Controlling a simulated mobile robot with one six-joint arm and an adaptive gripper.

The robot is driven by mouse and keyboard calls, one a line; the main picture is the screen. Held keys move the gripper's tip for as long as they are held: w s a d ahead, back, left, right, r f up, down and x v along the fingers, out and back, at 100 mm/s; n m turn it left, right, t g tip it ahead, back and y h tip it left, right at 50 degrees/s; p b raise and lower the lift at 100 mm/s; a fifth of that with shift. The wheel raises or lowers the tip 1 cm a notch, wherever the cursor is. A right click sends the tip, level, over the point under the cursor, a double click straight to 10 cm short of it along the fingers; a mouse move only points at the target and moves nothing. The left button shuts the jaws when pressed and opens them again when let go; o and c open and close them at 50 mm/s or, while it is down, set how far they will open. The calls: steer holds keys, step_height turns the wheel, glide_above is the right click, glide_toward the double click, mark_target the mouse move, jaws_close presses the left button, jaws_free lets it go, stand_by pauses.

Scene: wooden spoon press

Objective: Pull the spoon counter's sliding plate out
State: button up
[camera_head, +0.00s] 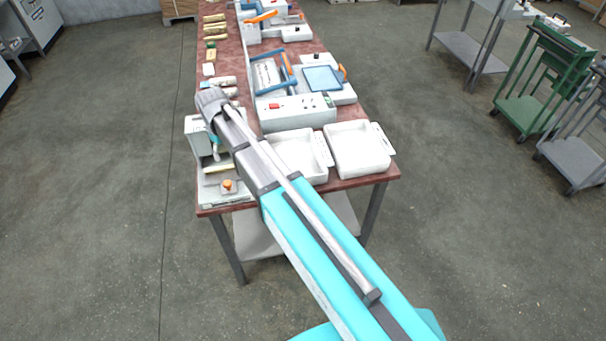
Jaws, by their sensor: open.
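The spoon counter (195,127) is a small white unit at the left near corner of the red-brown table. A pale flat piece (218,167), which may be its sliding plate, shows low at its front, close to a small grey box with an orange button (228,185). My arm reaches over the table from the lower right and covers the counter's right side. My gripper (214,150) is small and partly hidden below the arm's far end, close in front of the counter. It is open; I cannot tell whether it touches the plate.
Two white trays (359,149) stand at the table's (376,184) near right. Wooden pieces (212,42) line the left edge. Green and grey carts (545,80) stand right; the near floor is clear.

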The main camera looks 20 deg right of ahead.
steer(key=s+d+m, duration=0.7)
steer(key=s+d, duration=1)
steer(key=d, duration=0.3)
steer(key=shift+s+d+r+m, duration=0.15)
steer(key=shift+d+m, duration=0.1)
steer(key=shift+m, duration=0.05)
stand_by(0.4)
steer(key=n, duration=0.8)
glide_above(227, 183)
steer(key=shift+f, duration=0.2)
steer(key=shift+f, duration=0.2)
step_height(227, 183, down, 13)
steer(key=b, duration=1.3)
steer(key=shift+f+b, duration=0.2)
steer(key=shift+b, duration=0.2)
